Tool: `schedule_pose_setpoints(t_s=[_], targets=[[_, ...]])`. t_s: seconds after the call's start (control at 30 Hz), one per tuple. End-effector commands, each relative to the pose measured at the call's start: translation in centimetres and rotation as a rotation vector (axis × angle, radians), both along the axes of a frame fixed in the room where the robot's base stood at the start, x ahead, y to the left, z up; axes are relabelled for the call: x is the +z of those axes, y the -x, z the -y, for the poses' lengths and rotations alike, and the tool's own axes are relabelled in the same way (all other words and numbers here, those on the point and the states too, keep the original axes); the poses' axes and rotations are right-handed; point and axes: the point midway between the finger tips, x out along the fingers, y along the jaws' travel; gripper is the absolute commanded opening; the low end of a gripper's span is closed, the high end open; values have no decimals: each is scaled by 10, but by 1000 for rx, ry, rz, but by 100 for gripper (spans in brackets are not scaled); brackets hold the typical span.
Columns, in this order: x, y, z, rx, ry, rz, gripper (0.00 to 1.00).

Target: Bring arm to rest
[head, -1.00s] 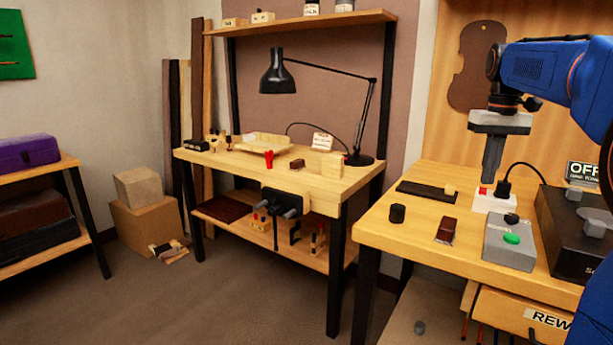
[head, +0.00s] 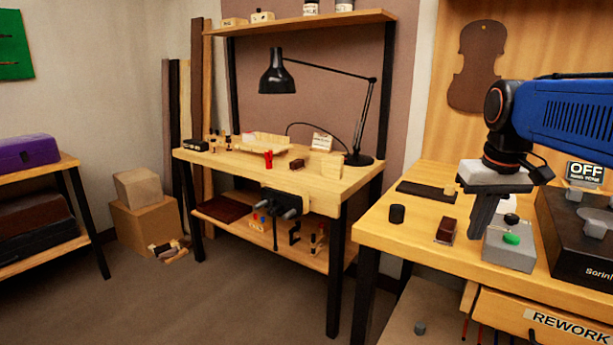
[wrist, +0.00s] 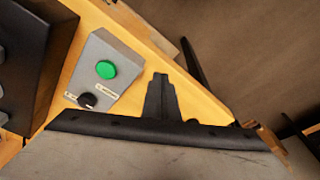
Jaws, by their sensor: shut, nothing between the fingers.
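My gripper (head: 484,220) hangs pointing down above the right-hand bench (head: 385,238), on the end of my blue arm. Its fingers are together with nothing between them. In the head view it covers the left part of a grey control box (head: 512,255) with a green button. In the wrist view the closed fingers (wrist: 160,95) show over the bench, and the grey box (wrist: 92,85) with its green button (wrist: 106,69) and black knob lies to their left, apart from them.
A dark box (head: 575,235) stands right of the control box, beside an OFF sign (head: 585,172). A black cylinder (head: 397,214) and a dark red block (head: 445,231) lie left of my gripper. The middle bench (head: 215,160) holds a black lamp (head: 277,80). Floor space is clear between benches.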

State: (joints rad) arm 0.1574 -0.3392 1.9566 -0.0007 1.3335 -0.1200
Motion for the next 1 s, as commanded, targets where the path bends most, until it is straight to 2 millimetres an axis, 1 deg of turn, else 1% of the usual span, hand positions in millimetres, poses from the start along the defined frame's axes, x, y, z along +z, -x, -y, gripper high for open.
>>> schedule_pose_setpoints(t_s=[0.03, 0.17, 0.3, 0.5, 0.6, 0.7, 0.8, 1.0], targets=[[-9, 15, -7, 6, 1, 16, 0], [-35, 46, -22, 14, 2, 58, 0], [-67, 80, -36, 24, 0, 103, 0], [-116, 125, -51, 36, -7, 166, 0], [-139, 143, -56, 41, -11, 192, 0], [-155, 155, -59, 44, -15, 211, 0], [-165, 162, -61, 45, -17, 222, 0], [-169, 164, -62, 45, -18, 226, 0]])
